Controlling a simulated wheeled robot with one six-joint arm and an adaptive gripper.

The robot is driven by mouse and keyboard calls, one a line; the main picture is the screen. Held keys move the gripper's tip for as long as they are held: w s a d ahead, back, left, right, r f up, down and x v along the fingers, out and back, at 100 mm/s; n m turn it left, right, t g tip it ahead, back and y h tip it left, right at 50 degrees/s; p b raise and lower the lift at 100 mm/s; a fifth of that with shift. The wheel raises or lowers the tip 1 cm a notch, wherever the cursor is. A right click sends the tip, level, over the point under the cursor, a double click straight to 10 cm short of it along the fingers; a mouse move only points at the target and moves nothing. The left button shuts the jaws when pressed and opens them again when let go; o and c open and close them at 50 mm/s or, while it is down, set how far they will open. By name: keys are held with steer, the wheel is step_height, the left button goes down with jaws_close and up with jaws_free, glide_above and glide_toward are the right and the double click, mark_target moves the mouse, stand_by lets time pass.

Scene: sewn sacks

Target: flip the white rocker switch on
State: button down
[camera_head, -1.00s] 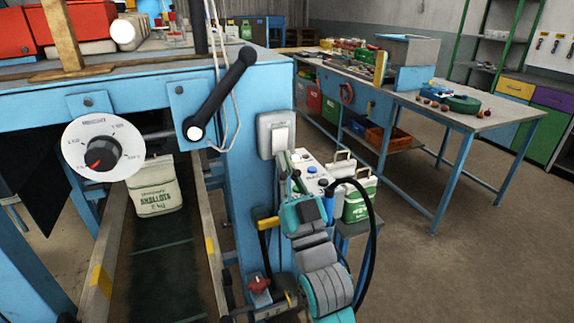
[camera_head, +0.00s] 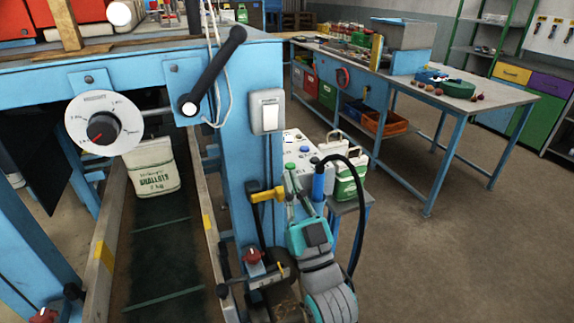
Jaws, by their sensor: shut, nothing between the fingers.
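The white rocker switch (camera_head: 268,112) sits on the front of the blue post, right of the black crank handle. It is a pale plate with a white rocker in it; I cannot tell surely which half is pressed in. My gripper (camera_head: 289,172) is below and slightly right of the switch in the picture, its fingers pointing up. It is shut and empty, apart from the switch, with its thin green-and-grey fingers in front of the white control box. My teal and grey wrist shows below it.
The black crank handle (camera_head: 215,70) and round white dial (camera_head: 104,122) are left of the switch. A yellow-handled lever (camera_head: 268,194) is beside my gripper. A sack (camera_head: 153,168) stands on the dark belt. A workbench (camera_head: 455,105) is behind; open floor lies right.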

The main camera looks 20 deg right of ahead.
steer(key=shift+w+f+v, duration=0.15)
steer(key=shift+v, duration=0.75)
steer(key=shift+w+f+v, duration=0.1)
steer(key=shift+f+v, duration=0.1)
steer(key=shift+v, duration=0.7)
steer(key=s+f+g, duration=0.5)
steer(key=s+f, duration=0.9)
steer(key=f, duration=0.4)
steer(key=s+f+g, duration=0.3)
steer(key=s+f, duration=0.1)
steer(key=s, duration=0.7)
steer(key=s+f+g, duration=0.2)
steer(key=s+f, duration=0.2)
steer(key=s, duration=0.8)
steer(key=shift+s+g, duration=0.3)
steer(key=shift+g, duration=0.1)
